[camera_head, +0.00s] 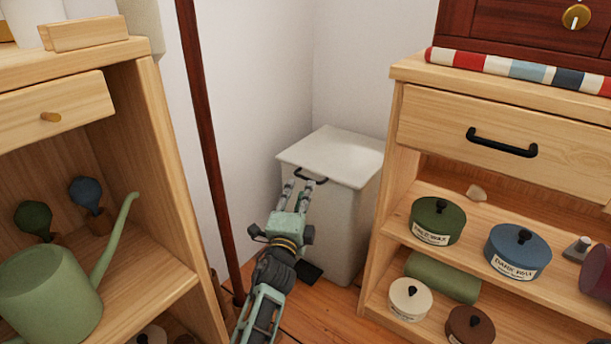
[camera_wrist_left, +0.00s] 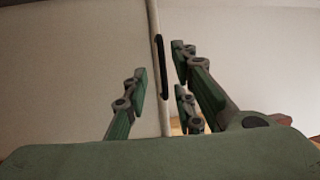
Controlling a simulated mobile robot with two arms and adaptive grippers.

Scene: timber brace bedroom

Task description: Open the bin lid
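The white bin (camera_head: 340,220) stands in the corner between two wooden shelf units. Its flat lid (camera_head: 335,155) is down on the body. A black handle (camera_head: 311,176) sits at the lid's front edge. My left gripper (camera_head: 299,185) is just in front of and a little below the handle, fingers pointing at it. In the left wrist view the left gripper's fingers (camera_wrist_left: 160,85) are spread apart, with the black handle (camera_wrist_left: 161,67) and lid edge seen between them. I cannot tell whether a finger touches the handle. My right gripper is in neither view.
A wooden shelf unit (camera_head: 160,150) with a green watering can (camera_head: 50,290) stands on the left. Another unit (camera_head: 392,180) with several lidded tins stands close on the bin's right. A dark red pole (camera_head: 210,150) rises left of my arm. A black pedal (camera_head: 309,272) is low at the bin's front.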

